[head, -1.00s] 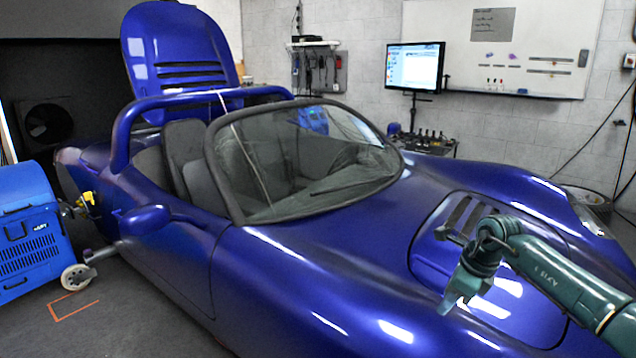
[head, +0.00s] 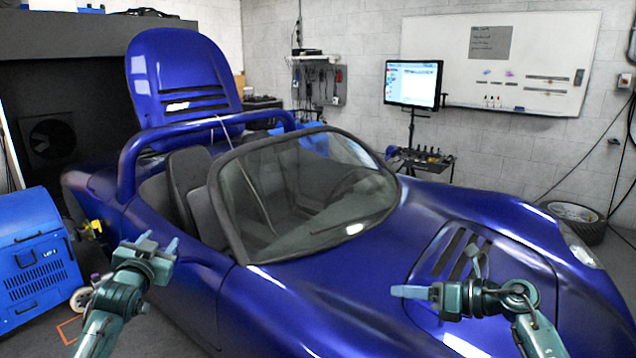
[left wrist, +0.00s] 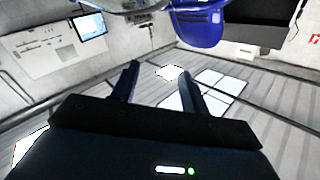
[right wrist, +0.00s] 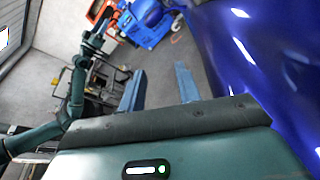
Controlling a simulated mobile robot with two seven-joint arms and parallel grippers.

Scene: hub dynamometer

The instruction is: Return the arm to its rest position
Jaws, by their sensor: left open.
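My left gripper (head: 158,243) is at the lower left of the head view, in front of the car's side. Its two fingers stand apart with nothing between them, and they also show apart in the left wrist view (left wrist: 160,82). My right gripper (head: 412,291) is in front of the blue car's bonnet in the head view, its fingers pointing left. In the right wrist view its fingers (right wrist: 158,85) are apart and empty. Part of my left arm (right wrist: 78,85) shows at the left of that view.
The blue open-top car (head: 330,290) fills the middle, its rear cover raised. A blue wheeled dynamometer unit (head: 38,265) stands at the left. A monitor (head: 413,84), tool cart (head: 422,160) and whiteboard (head: 530,55) are at the back. Grey floor is free at the lower left.

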